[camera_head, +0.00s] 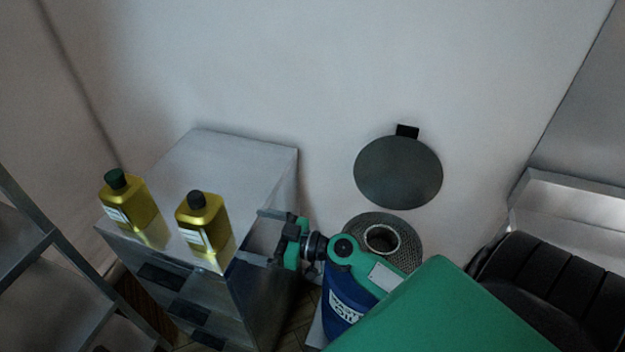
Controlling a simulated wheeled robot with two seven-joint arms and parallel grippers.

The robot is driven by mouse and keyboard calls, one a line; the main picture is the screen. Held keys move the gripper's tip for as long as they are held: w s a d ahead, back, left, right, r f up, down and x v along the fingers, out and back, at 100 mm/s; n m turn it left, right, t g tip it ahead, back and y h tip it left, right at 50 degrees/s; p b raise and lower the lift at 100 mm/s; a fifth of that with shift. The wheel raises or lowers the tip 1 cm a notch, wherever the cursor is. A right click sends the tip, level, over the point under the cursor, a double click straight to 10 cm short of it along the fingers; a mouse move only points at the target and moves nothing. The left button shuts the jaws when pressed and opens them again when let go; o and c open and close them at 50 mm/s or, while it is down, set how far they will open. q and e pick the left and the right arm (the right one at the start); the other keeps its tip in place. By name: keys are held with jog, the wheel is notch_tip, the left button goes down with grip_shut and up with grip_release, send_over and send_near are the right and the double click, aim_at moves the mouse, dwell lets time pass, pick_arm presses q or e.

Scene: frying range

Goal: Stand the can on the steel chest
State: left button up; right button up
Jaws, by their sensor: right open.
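The steel chest (255,165) stands left of centre, a grey metal box with dark handles on its front. The left can (138,212) has a green cap and is near the left front edge. The right can (208,225) has a dark cap and is near the front edge. My right gripper (260,238) is open at the chest's right edge, just right of the right can. Its fingers point towards that can, with nothing seen between them. My left gripper is out of view.
A blue waste oil drum (341,312) stands right of the chest, partly hidden by my right arm. A shelf rack (75,280) is at left. The chest top's back is clear.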

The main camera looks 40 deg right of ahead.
jog(key=s+d+f+m+g+h, duration=0.1)
jog(key=s+f+m+g+h, duration=0.25)
jog(key=f, duration=1.55)
jog(key=s+d+f+m+g+h, duration=0.2)
jog(key=s+f+h, duration=0.3)
jog(key=f, duration=1.4)
jog(key=s+d+f+g+h, duration=0.15)
jog(key=s+f+g, duration=0.25)
jog(key=s+f, duration=1.05)
jog(key=s+f+g, duration=0.2)
jog(key=s+f, duration=0.2)
jog(key=s, duration=0.6)
jog(key=s+d+f+g, duration=0.1)
jog(key=s+f, duration=0.3)
jog(key=s, duration=0.6)
jog(key=shift+g+h, duration=0.4)
jog(key=shift+g, duration=0.05)
